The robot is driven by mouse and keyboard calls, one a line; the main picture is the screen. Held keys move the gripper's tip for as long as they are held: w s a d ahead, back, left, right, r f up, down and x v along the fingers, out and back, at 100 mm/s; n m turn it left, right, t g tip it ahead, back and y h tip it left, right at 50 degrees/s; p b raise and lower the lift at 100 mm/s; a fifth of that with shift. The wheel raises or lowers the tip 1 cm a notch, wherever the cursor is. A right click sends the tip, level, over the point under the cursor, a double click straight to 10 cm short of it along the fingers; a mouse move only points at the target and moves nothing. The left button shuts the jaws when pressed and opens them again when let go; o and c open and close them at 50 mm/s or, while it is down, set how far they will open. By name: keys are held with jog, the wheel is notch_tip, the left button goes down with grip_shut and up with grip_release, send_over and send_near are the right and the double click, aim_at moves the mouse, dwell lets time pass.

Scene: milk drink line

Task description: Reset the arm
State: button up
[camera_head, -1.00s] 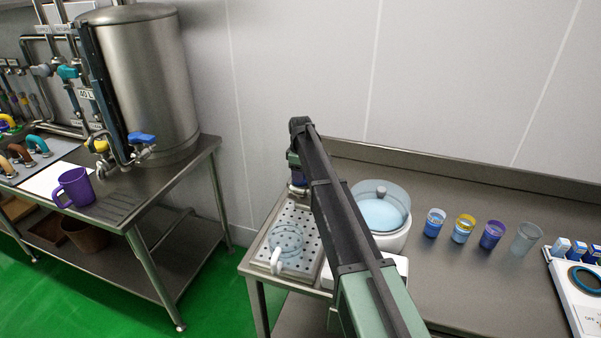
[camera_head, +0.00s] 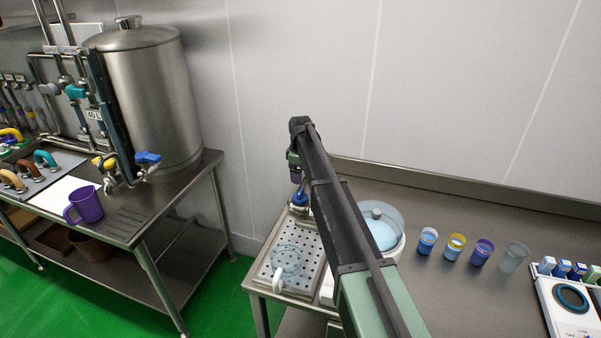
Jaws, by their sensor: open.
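My arm reaches up and back from the bottom of the view, then bends down at its far end. My gripper (camera_head: 299,206) hangs there at the back of the perforated drip tray (camera_head: 262,279). It is small and partly hidden by the arm, so its fingertips are hard to make out. No held object shows at it. A clear jug (camera_head: 287,258) with a white handle stands on the tray in front of the gripper, apart from it.
A white round machine (camera_head: 392,246) with a clear lid stands right of my arm, partly hidden by it. Several cups (camera_head: 455,247) stand in a row beyond it, near a white device (camera_head: 570,315). A purple mug (camera_head: 86,205) and a steel tank (camera_head: 155,100) stand on the left table.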

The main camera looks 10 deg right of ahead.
notch_tip(320, 180, up, 2)
jog(key=s+f+m+b, duration=0.1)
jog(key=s+m, duration=1.1)
jog(key=s, duration=2.9)
jog(key=shift+s+a+f+b, duration=0.2)
jog(key=shift+a+f+b, duration=0.15)
jog(key=shift+f, duration=0.25)
jog(key=shift+d, duration=0.1)
